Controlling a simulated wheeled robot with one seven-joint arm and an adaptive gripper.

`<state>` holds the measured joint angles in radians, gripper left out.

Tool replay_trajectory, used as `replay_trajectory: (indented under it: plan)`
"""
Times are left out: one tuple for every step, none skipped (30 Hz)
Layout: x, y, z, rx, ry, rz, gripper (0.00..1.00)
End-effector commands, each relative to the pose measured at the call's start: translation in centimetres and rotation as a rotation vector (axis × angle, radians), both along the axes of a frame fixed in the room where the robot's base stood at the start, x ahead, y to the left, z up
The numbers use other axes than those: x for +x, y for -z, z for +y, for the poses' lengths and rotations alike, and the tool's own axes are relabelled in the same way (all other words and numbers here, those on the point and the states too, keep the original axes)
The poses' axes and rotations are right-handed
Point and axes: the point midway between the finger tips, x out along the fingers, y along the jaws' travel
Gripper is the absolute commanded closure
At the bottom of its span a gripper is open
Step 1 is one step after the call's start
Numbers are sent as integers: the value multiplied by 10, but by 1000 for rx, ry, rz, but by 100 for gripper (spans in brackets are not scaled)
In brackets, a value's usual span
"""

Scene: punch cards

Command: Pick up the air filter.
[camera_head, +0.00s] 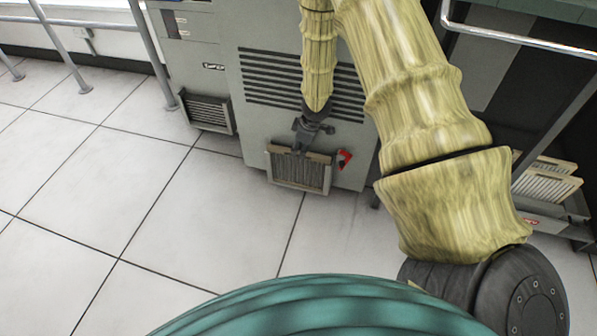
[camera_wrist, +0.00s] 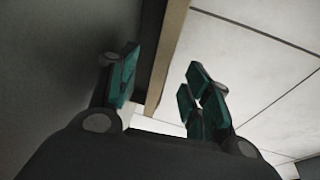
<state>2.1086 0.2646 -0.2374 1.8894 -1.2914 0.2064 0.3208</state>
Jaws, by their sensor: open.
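The air filter (camera_head: 300,174) is a flat, pleated grey panel in a tan frame. It stands low at the front of a grey-green machine; I cannot tell whether it is seated in the machine or leaning on it. My gripper (camera_head: 298,146) is over its top edge, fingers pointing down. In the wrist view a tan frame edge (camera_wrist: 166,60) runs between the spread teal fingers of my gripper (camera_wrist: 160,92). The fingers stand apart from it on both sides, and no grip on it shows. The filter's face is hidden in the wrist view.
The machine (camera_head: 255,125) has dark vent slots above the filter. A red item (camera_head: 344,160) is just right of the filter. A similar grille (camera_head: 208,113) is on the machine at left. A shelf with cards (camera_head: 545,183) is at right. The tiled floor (camera_head: 150,190) is clear.

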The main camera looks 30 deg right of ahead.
Motion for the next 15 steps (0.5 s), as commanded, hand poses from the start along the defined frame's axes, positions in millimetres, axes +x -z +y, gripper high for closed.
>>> replay_trajectory:
  plan:
    - [0,2,0,0,0,0,51]
    - [1,3,0,0,0,0,51]
    - [1,6,1,0,0,0,51]
    - [1,8,1,0,-1,0,51]
    - [1,11,1,0,-1,0,51]
    - [2,15,2,0,-1,1,51]
    - [2,18,2,0,-1,1,51]
    - [3,21,2,0,-1,1,51]
    - [4,25,3,0,0,1,51]
    - [4,28,3,0,0,1,51]
    - [5,32,4,0,0,1,51]
    - [6,35,4,0,0,1,51]
    - [7,40,4,0,0,1,51]
    - [8,43,4,0,-1,1,51]
    - [10,46,5,0,-1,1,51]
